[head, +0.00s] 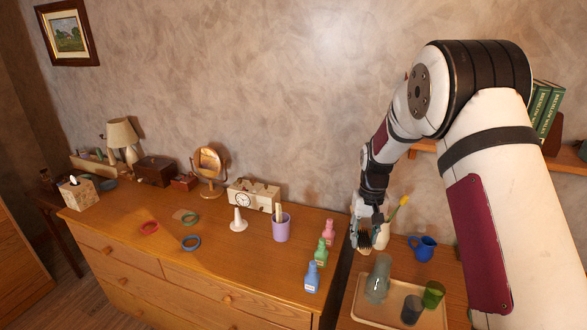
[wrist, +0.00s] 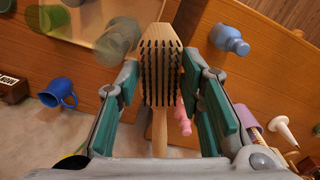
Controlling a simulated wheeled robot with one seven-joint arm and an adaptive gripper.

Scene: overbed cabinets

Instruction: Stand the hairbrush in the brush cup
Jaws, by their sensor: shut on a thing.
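My gripper (head: 366,222) is shut on the hairbrush (head: 363,240), above the right-hand cabinet, left of the blue mug. In the wrist view the wooden hairbrush (wrist: 160,75) lies between the green-padded fingers of my gripper (wrist: 161,85), its dark bristles facing the camera. Its head points away from the gripper and its handle runs back toward the palm. The brush cup appears to be the purple cup (head: 281,229) on the wooden dresser, left of the gripper, with pale sticks standing in it. It shows partly behind the right finger in the wrist view (wrist: 246,116).
Pink (head: 328,232), green (head: 320,251) and blue (head: 312,277) bottles stand between cup and gripper. A tray (head: 362,313) with glasses and a blue mug (head: 422,247) are at the right. A white cone (head: 238,222) and a clock (head: 243,200) are near the cup.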

